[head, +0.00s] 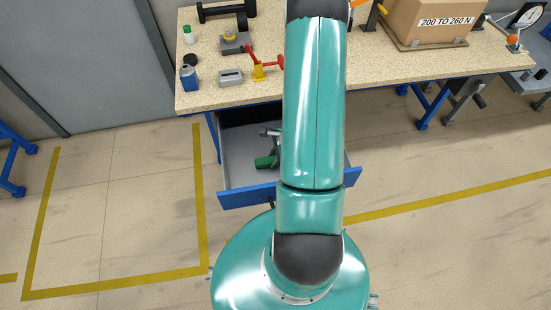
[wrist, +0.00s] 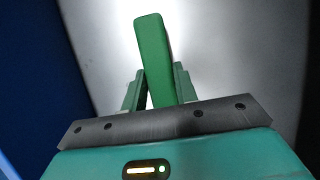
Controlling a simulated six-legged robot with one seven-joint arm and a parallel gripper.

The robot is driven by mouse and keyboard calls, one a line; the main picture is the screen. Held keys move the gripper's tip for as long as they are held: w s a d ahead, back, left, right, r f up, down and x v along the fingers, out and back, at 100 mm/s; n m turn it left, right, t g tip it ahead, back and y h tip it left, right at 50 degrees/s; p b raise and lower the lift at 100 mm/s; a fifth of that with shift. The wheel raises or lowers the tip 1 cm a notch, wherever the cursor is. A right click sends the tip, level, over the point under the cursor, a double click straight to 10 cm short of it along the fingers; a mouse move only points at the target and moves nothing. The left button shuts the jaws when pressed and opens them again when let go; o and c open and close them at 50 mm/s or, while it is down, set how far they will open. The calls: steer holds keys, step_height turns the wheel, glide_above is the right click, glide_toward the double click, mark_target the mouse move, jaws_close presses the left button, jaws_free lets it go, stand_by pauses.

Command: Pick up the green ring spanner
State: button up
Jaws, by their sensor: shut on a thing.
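In the wrist view the green ring spanner (wrist: 153,45) shows as a green bar standing out from between my gripper's fingers. My gripper (wrist: 158,86) is shut on it, with one finger on each side. The ring part does not show clearly. In the head view an open drawer (head: 238,152) with a blue front hangs under the workbench. A green piece (head: 265,162) shows in it beside my arm; I cannot tell whether it is the spanner. My arm hides my gripper and part of the drawer there.
Blue legs stand at right. The floor at left, marked with yellow lines, is clear.

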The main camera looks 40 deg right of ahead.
steer(key=shift+r, duration=0.45)
steer(key=s+d+r, duration=0.2)
steer(key=s+r, duration=0.4)
steer(key=s+d+r, duration=0.3)
steer(key=s+r, duration=0.2)
steer(key=s, duration=0.1)
steer(key=shift+s+d+r, duration=0.35)
steer(key=shift+s, duration=0.05)
steer(key=o, duration=0.4)
jaws_close()
